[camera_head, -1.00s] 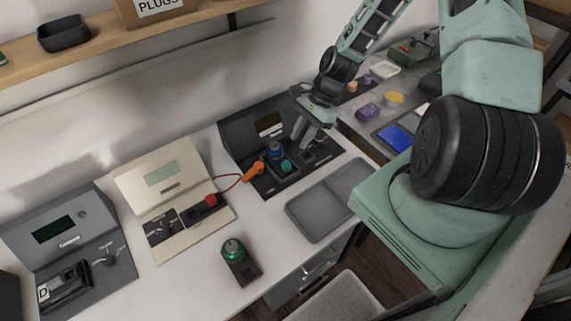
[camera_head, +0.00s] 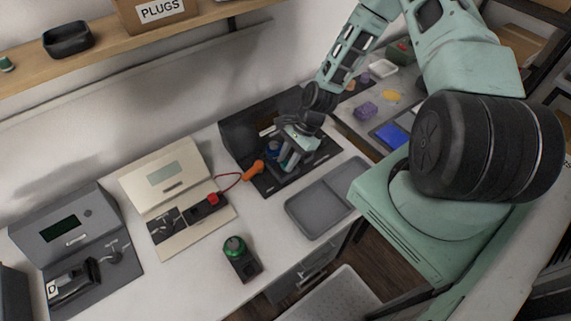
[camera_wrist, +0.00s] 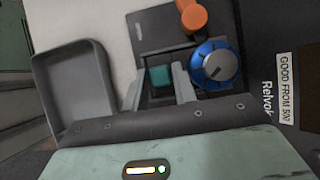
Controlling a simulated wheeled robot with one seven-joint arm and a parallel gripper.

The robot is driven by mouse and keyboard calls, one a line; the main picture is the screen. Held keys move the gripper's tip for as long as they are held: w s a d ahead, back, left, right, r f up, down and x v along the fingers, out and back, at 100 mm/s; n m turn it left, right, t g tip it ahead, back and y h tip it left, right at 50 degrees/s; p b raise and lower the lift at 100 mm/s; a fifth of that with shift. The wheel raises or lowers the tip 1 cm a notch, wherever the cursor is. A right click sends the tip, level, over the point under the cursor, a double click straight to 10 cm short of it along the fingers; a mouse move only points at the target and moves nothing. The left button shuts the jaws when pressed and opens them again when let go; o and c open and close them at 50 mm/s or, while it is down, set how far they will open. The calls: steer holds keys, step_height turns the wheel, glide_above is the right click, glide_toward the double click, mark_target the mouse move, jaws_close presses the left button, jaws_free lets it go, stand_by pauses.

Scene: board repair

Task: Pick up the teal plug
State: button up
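The teal plug (camera_wrist: 160,76) shows in the wrist view as a small square block at the dark station, beside a blue dial knob (camera_wrist: 214,65). My gripper (camera_wrist: 157,84) is open, with one finger to the left of the plug and one to the right. A gap shows between the left finger and the plug; the right finger looks close to it. In the head view my gripper (camera_head: 288,161) points down over the station and mostly hides the plug. I cannot tell how far the fingertips reach down beside it.
The blue knob stands close to the right finger. A grey tray (camera_head: 310,216) is in front. A green-topped item (camera_head: 234,246) stands on the bench.

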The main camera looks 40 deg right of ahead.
mark_target(288, 161)
jaws_close()
steer(key=shift+r, duration=0.1)
step_height(288, 161, up, 10)
steer(key=b, duration=0.1)
steer(key=shift+b, duration=0.4)
